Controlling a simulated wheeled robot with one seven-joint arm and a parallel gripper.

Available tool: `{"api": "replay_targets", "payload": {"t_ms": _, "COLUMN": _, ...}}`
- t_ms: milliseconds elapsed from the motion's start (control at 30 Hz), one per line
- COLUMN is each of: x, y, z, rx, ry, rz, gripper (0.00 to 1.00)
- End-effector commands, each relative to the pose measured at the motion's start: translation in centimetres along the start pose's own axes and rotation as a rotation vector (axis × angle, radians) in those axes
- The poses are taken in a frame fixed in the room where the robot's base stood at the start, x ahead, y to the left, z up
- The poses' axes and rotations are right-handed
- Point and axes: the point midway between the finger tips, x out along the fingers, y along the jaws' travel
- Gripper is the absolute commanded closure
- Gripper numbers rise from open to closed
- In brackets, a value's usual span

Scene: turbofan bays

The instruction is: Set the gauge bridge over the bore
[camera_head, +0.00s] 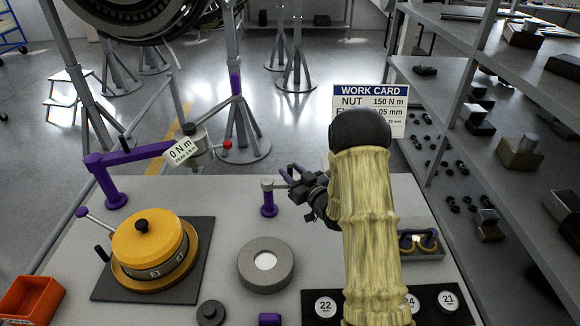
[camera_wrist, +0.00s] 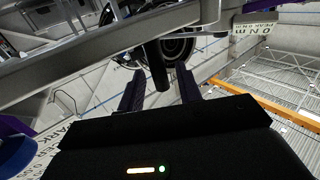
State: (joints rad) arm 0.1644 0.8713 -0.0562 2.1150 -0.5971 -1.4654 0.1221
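My gripper (camera_head: 294,176) is above the bench, pointing left, beside a short purple post (camera_head: 269,204) with a grey cap. In the wrist view its two dark fingers (camera_wrist: 160,92) stand apart. A dark round rod (camera_wrist: 161,78) shows between them with gaps on both sides; I cannot tell how far off it is. A grey ring (camera_head: 248,264) with a bright round centre lies flat on the bench, nearer than the post, and may be the bore. I cannot pick out the gauge bridge with certainty. My forearm hides part of the bench's right side.
An orange drum (camera_head: 146,242) sits on a dark plate at left. A purple arm (camera_head: 132,155) carries a "0 N m" dial above the bench. A black strip (camera_head: 375,306) holds numbered discs. Shelving stands beyond.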

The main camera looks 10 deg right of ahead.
Motion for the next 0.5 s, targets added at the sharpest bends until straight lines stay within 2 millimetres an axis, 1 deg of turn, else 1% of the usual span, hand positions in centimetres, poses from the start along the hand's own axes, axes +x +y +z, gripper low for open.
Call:
{"api": "replay_targets", "payload": {"t_ms": 33, "x": 0.57, "y": -0.03, "z": -0.12, "rx": 0.000, "ry": 0.000, "rz": -0.001, "gripper": 0.65}}
{"api": "replay_targets", "payload": {"t_ms": 133, "x": 1.23, "y": -0.02, "z": -0.07, "rx": 0.001, "ry": 0.001, "rz": 0.000, "gripper": 0.65}}
{"api": "replay_targets", "payload": {"t_ms": 400, "x": 1.38, "y": -0.02, "z": 0.02, "rx": 0.001, "ry": 0.000, "rz": 0.001, "gripper": 0.65}}
{"api": "replay_targets", "payload": {"t_ms": 433, "x": 1.38, "y": -0.02, "z": 0.02, "rx": 0.001, "ry": 0.000, "rz": 0.001, "gripper": 0.67}}
{"api": "replay_targets", "payload": {"t_ms": 500, "x": 1.37, "y": -0.01, "z": 0.02, "rx": 0.001, "ry": 0.000, "rz": 0.001, "gripper": 0.81}}
